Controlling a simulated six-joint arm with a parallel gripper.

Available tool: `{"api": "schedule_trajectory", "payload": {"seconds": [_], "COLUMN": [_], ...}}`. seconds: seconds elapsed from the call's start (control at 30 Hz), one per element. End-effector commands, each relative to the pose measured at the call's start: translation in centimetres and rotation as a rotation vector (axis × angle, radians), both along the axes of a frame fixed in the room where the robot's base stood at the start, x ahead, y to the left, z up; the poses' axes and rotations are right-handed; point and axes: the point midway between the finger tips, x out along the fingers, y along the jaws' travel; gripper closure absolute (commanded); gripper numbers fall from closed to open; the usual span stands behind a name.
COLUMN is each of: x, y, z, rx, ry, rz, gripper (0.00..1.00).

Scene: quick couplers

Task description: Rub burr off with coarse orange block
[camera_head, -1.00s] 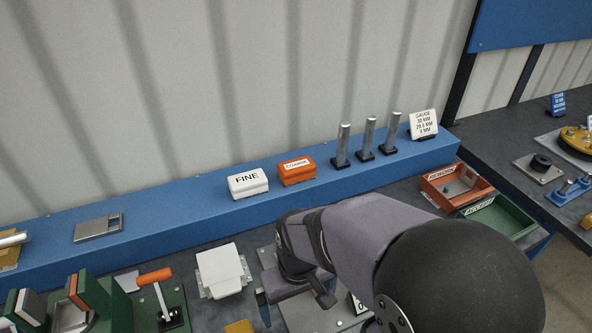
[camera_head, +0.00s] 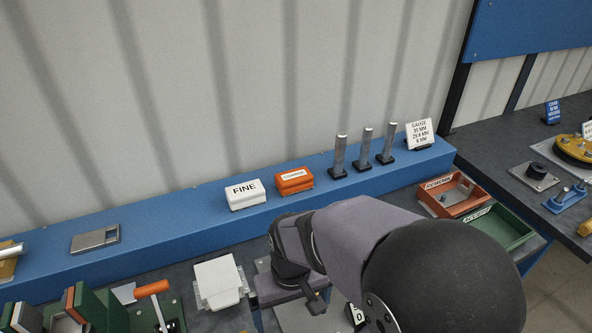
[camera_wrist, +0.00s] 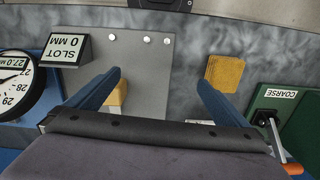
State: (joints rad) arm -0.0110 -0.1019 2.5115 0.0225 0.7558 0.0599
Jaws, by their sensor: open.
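The coarse orange block (camera_head: 294,181), with a white label on top, sits on the blue shelf (camera_head: 190,236) beside the white FINE block (camera_head: 246,194). My gripper (camera_wrist: 160,88) is open with its two blue fingers apart in the wrist view. Nothing is held between them. Below the fingers is a grey plate (camera_wrist: 135,60) with several pale studs. A tan piece (camera_wrist: 118,96) shows beside the left finger, partly hidden by it. In the head view my arm hides most of the gripper and the bench beneath. I cannot make out a burr.
Several metal pins (camera_head: 340,155) and a gauge card (camera_head: 420,134) stand right of the blocks. An orange tray (camera_head: 451,195) and a green tray (camera_head: 497,228) lie farther right.

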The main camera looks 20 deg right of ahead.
Motion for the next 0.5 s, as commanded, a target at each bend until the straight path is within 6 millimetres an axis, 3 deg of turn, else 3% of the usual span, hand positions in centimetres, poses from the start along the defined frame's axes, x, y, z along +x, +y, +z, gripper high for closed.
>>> {"api": "schedule_trajectory", "payload": {"seconds": [0.17, 0.23, 0.37, 0.5], "x": [2.0, 3.9, 9.6, 16.9], "y": [1.7, 1.9, 0.2, -3.1], "z": [1.7, 2.6, 4.5, 7.0], "rx": [0.032, 0.046, 0.064, 0.068], "ry": [0.061, 0.059, -0.027, -0.141], "rz": [-0.162, -0.205, -0.161, -0.101], "gripper": [0.00, 0.00, 0.00, 0.00]}}
